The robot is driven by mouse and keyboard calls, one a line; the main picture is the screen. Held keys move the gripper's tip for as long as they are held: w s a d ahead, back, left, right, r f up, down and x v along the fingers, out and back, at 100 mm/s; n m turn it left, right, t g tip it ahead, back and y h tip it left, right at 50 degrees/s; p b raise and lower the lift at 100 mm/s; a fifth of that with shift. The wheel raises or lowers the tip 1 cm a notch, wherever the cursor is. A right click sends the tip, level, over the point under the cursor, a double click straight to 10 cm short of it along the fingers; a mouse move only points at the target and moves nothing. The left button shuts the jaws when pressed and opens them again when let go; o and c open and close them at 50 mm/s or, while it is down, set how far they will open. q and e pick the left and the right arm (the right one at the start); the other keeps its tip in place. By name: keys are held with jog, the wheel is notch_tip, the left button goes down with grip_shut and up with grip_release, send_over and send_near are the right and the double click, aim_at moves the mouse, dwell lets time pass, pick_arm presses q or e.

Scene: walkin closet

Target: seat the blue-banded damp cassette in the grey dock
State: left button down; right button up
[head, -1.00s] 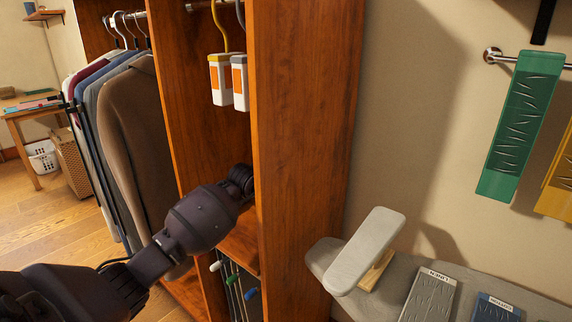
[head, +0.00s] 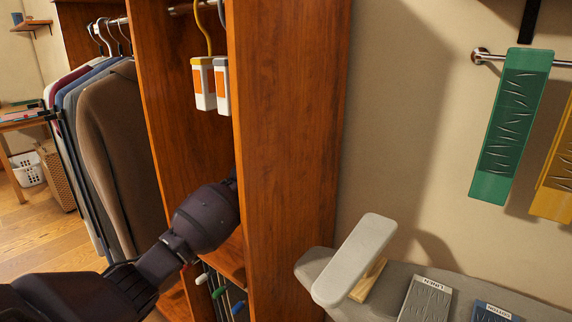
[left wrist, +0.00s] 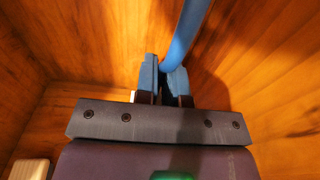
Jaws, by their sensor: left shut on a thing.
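In the left wrist view my left gripper (left wrist: 163,86) is shut on a blue curved strip (left wrist: 187,35), which rises from between the fingers. It looks like a hook or handle; whether it belongs to the blue-banded cassette I cannot tell, as no cassette body or band shows there. In the head view my left arm reaches into the wooden compartment, and its gripper is hidden behind the upright panel. Two white cassettes with orange fronts, one on a yellow hook (head: 203,85) and one on a grey hook (head: 222,88), hang above the arm. I cannot make out the grey dock. My right gripper is out of view.
The wooden upright panel (head: 288,140) stands close right of my arm. Wooden walls (left wrist: 75,45) surround the gripper. Rods with coloured ends (head: 219,292) stand below the arm. Hanging clothes (head: 122,145) are to the left. A grey padded board (head: 355,258) is at lower right.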

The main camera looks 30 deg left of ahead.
pick_arm(q)
jog(key=shift+w+d+b, duration=0.1)
jog(key=shift+w+b, duration=0.25)
jog(key=shift+w, duration=0.6)
jog(key=shift+w+r, duration=0.1)
jog(key=shift+w, duration=0.25)
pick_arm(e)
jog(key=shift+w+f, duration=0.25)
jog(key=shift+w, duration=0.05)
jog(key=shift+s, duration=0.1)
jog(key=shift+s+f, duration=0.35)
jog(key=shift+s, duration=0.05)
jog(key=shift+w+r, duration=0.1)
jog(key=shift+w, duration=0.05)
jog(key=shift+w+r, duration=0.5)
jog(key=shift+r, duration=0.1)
